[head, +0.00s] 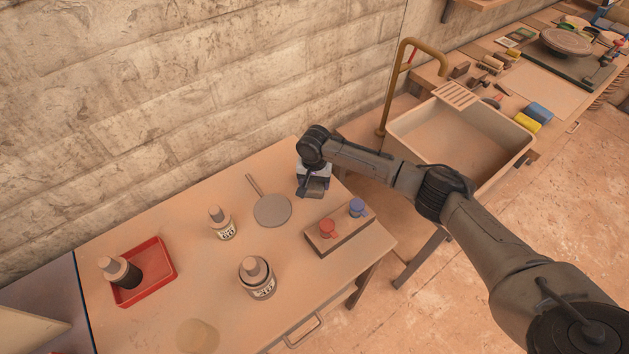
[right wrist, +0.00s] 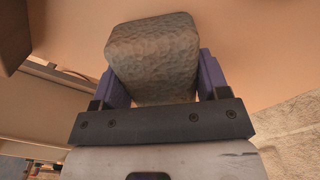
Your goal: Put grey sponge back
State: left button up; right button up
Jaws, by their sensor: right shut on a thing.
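My right gripper (head: 312,183) is over the far right part of the wooden table, pointing down. It is shut on the grey sponge (right wrist: 153,55), which shows between its two purple-blue fingers in the right wrist view. The sponge is a rounded, rough grey block. In the head view the sponge (head: 314,189) shows only partly, below the gripper. I cannot tell whether it touches the tabletop. My left gripper is not in view.
A grey round paddle (head: 272,210) lies left of the gripper. A block with red and blue knobs (head: 340,232) stands in front. Several bottles (head: 222,223) and a red tray (head: 164,266) are further left. A sink (head: 455,140) with blue and yellow sponges (head: 526,122) beyond is at right.

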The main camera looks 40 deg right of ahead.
jog(key=o, duration=0.4)
jog(key=shift+f, duration=0.1)
jog(key=o, duration=0.4)
jog(key=shift+o, duration=0.2)
jog(key=shift+r, duration=0.25)
notch_tip(320, 180, up, 12)
jog(key=p, duration=0.2)
jog(key=shift+f, duration=0.1)
